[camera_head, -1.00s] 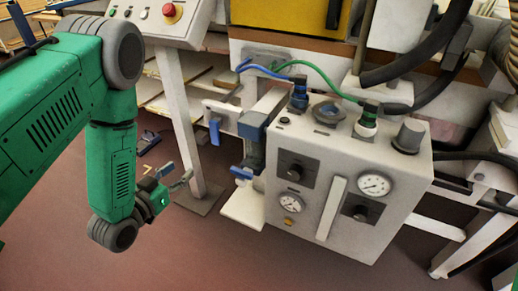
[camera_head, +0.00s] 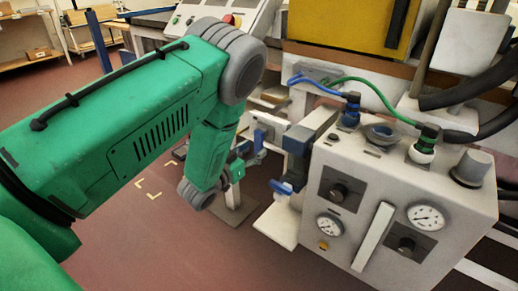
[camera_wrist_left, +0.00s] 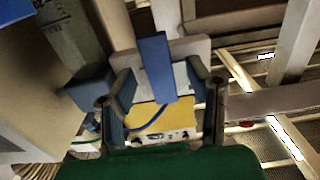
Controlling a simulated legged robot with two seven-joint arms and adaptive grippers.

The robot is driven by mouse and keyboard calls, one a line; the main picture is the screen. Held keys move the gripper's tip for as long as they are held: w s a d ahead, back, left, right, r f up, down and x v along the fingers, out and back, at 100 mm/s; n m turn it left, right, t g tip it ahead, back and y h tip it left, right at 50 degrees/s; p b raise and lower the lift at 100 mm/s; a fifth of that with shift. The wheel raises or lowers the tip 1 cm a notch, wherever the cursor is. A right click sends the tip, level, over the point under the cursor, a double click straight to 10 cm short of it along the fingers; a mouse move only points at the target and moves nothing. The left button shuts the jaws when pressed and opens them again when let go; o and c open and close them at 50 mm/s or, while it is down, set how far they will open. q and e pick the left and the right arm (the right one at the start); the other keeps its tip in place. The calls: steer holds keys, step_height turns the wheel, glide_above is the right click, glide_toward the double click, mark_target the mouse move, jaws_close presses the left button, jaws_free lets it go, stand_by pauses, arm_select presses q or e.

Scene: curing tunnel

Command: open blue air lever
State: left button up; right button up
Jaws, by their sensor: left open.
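The blue air lever (camera_head: 259,139) is a flat blue bar on a pale plate beside the white control box, partly hidden by my left gripper in the head view. In the left wrist view the blue lever (camera_wrist_left: 155,67) shows large, between my two fingers. My left gripper (camera_head: 250,158) is open in front of the lever. In the wrist view its fingers (camera_wrist_left: 160,85) stand on either side of the lever with gaps, holding nothing. I cannot tell how deep the lever sits between them. My right gripper is not in view.
The white control box (camera_head: 378,205) with gauges and knobs stands right of the gripper. A second blue handle (camera_head: 281,187) sticks out from its left side, close to my gripper. Blue and green hoses run above the box. Open floor (camera_head: 150,240) lies below my left arm.

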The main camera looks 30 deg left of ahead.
arm_select(q)
steer(key=shift+w+d, duration=0.15)
steer(key=shift+w, duration=1.25)
jaws_close()
